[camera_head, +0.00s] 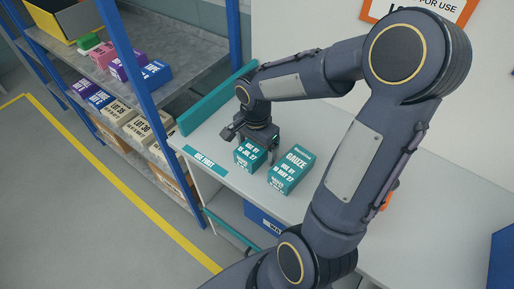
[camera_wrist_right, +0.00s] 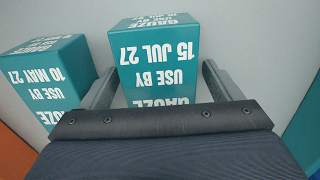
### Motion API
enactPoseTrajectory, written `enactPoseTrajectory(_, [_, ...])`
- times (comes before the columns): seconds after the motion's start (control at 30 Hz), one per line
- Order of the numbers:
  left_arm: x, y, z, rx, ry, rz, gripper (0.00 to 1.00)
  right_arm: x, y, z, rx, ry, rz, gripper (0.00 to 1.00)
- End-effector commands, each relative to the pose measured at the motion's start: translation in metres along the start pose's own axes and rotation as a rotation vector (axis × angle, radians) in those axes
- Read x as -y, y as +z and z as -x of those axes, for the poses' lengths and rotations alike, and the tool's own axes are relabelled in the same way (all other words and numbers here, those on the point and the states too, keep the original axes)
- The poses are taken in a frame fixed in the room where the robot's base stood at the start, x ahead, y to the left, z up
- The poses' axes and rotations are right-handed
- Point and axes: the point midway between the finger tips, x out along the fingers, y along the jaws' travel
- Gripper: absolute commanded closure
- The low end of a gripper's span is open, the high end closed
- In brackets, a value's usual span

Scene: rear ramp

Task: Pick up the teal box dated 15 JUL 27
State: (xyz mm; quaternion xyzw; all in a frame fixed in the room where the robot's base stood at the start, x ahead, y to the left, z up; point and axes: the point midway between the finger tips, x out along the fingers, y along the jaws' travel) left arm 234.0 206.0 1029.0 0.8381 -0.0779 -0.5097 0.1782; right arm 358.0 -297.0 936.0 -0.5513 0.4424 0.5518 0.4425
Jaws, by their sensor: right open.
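The teal box dated 15 JUL 27 (camera_head: 248,156) stands on the white worktop, at its left part. In the right wrist view the same box (camera_wrist_right: 160,62) shows its date upside down. My right gripper (camera_head: 257,147) is open, with its fingers on either side of this box; I cannot tell whether they touch it. A second teal gauze box (camera_head: 290,171), dated 10 MAY 27, stands just right of it. In the wrist view that box (camera_wrist_right: 45,80) is at the left, beside one finger. My left gripper is not in view.
A teal strip reading USE FIRST (camera_head: 205,160) marks the worktop's front edge. A teal rail (camera_head: 215,98) runs along its left side. A blue-post shelf (camera_head: 122,65) with cartons stands at the left.

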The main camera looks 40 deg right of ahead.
Motion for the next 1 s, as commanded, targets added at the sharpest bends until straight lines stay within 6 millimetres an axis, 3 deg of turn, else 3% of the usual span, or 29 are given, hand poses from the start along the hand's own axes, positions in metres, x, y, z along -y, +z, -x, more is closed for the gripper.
enactPoseTrajectory(0.07, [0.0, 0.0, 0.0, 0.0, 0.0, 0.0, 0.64, 0.0, 0.0, 0.0, 0.0, 0.0, 0.0, 0.17])
enactPoseTrajectory(0.47, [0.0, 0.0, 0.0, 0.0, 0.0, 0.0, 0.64, 0.0, 0.0, 0.001, -0.001, -0.001, 0.0, 0.68])
enactPoseTrajectory(0.77, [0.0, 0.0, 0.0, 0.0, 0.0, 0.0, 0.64, 0.001, 0.0, 0.004, -0.002, -0.003, 0.0, 0.68])
enactPoseTrajectory(1.0, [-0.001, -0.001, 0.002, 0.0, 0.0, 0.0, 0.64, 0.001, -0.001, 0.031, -0.003, -0.006, -0.001, 0.68])
